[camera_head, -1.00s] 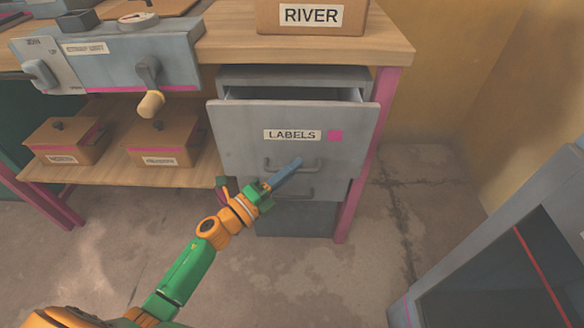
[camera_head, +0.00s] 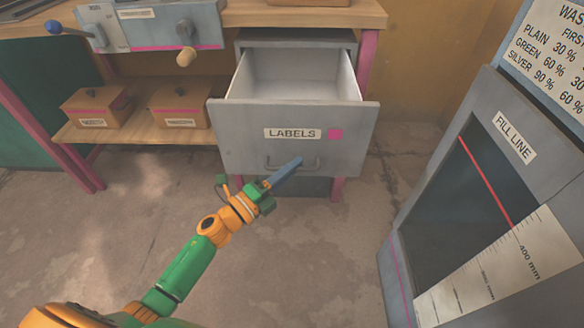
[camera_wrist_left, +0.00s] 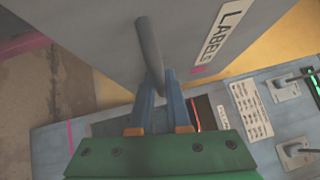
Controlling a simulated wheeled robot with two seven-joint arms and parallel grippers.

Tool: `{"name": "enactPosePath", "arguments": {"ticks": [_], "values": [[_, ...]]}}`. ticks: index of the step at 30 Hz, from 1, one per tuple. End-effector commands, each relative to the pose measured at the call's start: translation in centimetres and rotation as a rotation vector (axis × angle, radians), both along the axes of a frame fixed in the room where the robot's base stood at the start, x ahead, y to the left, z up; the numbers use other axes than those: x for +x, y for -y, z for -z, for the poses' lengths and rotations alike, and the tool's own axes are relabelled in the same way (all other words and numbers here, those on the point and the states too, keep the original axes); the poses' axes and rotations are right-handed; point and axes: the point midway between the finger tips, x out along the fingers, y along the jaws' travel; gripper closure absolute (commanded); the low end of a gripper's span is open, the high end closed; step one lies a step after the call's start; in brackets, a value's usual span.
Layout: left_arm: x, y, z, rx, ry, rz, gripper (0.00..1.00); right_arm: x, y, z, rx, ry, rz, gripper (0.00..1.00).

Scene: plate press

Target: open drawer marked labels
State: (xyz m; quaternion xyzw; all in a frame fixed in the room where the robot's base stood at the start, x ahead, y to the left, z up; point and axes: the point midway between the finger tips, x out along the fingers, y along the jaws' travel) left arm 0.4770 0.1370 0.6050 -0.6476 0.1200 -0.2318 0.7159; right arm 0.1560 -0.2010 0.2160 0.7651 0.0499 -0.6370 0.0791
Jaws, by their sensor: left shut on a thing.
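The grey drawer marked LABELS (camera_head: 240,150) stands well open under the bench in the head view, and its pale inside looks empty. A pink mark sits beside its label. My left gripper (camera_head: 293,163) is at the bar handle (camera_head: 312,166) on the drawer front, coming from the lower left. In the left wrist view the blue fingers (camera_wrist_left: 162,95) are shut on the handle bar (camera_wrist_left: 149,50), with the drawer front (camera_wrist_left: 90,35) beyond. My right gripper is not in view.
The wooden bench (camera_head: 300,15) carries a grey machine with a crank (camera_head: 185,45). Small wooden boxes (camera_head: 180,106) sit on the lower shelf. A grey cabinet marked FILL LINE (camera_head: 455,130) stands close on the right. Floor is clear in front of the drawer.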

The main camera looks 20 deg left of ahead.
Motion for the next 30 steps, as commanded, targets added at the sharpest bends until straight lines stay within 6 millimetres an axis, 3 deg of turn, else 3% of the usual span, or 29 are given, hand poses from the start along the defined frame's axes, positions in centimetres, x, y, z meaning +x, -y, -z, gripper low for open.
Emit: {"name": "enactPosePath", "arguments": {"ticks": [14,15,16,25,30], "values": [[0.0,0.0,-0.1,-0.001,0.002,0.001,1.0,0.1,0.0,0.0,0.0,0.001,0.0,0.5],[0.0,0.0,-0.1,0.0,0.001,0.001,0.8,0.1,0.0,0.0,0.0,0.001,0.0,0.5],[0.0,0.0,-0.1,0.0,0.001,0.001,0.73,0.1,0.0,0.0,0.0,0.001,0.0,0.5],[-0.1,-0.1,0.0,-0.001,0.0,0.0,0.73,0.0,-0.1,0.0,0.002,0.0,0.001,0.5],[-2.9,-1.6,0.5,0.001,-0.004,0.0,0.73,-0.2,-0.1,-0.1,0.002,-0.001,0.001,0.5]]}}
